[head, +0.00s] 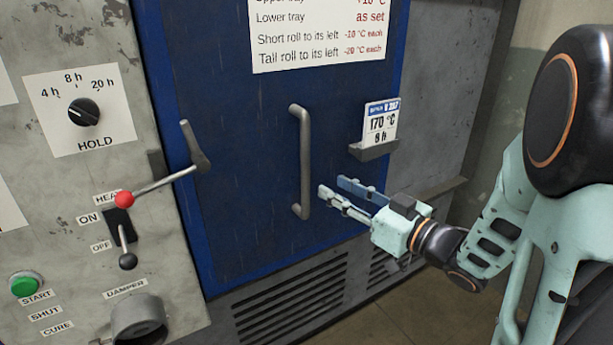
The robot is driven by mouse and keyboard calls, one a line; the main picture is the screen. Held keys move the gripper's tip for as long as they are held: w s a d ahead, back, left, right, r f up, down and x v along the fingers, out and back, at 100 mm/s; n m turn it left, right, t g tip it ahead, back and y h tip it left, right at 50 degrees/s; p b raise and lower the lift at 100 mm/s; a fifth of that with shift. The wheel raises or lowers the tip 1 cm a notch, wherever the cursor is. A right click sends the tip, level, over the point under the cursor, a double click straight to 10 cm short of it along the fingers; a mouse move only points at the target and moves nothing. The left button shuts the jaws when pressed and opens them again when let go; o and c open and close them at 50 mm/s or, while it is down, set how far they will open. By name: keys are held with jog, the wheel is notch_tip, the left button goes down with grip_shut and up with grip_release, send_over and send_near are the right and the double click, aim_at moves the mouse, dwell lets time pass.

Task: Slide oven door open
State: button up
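The blue oven door (250,130) fills the middle of the head view and looks closed in its frame. A grey vertical bar handle (305,165) stands on it. A metal latch lever with a red ball (124,199) sits at the door's left edge, its arm reaching up to a grey pivot (196,148). My gripper (336,195) is just right of the handle's lower part, fingers pointing left at it. The two fingers look apart with nothing between them. I cannot tell whether a fingertip touches the handle.
A card holder (374,150) with a "170 °C 8 h" card juts from the door above my gripper. Left is a control panel with a hold dial (84,112), a heat switch (126,250), a green start button (24,284) and a damper knob (138,318). Vents (290,305) lie below.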

aim_at(309, 173)
jog(key=x, duration=1)
jog(key=shift+a+b, duration=0.15)
jog(key=shift+b, duration=0.15)
grip_shut()
